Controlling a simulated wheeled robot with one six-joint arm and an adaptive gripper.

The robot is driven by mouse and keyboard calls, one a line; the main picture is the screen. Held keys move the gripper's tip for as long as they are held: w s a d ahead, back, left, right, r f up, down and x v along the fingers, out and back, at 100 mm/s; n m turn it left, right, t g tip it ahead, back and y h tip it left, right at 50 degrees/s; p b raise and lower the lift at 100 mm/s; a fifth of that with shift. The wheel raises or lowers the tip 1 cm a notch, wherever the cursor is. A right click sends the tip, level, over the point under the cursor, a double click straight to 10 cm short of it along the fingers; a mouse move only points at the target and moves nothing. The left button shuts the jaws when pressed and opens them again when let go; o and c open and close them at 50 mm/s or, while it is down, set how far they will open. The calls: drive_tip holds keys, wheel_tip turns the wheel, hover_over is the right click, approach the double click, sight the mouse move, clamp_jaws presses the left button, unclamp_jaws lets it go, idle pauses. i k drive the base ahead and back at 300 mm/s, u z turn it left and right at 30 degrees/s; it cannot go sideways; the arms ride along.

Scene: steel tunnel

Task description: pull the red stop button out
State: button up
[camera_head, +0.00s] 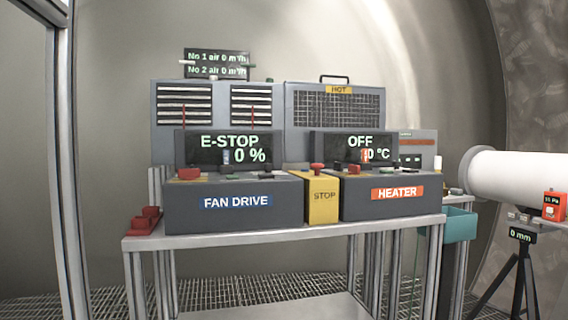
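The red stop button (317,167) sits on top of a yellow box (323,197) marked STOP, between the two grey control boxes on the bench. Whether the button is pushed in or out is too small to tell. The fan drive display (222,149) reads E-STOP and 0 %. My gripper is not in view.
The fan drive box (236,203) and heater box (392,193) flank the yellow box, with red and dark controls on top. Red blocks (145,220) lie at the bench's (290,235) left end. A metal post (66,160) stands left; a white cylinder (510,177) right.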

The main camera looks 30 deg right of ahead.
sight(317, 166)
drive_tip(key=z, duration=0.1)
drive_tip(key=i, duration=1)
drive_tip(key=z, duration=0.85)
drive_tip(key=i, duration=0.6)
drive_tip(key=z, duration=0.45)
drive_tip(key=k, duration=0.5)
drive_tip(key=u, duration=1.5)
drive_tip(key=k, duration=0.7)
drive_tip(key=z, duration=1.7)
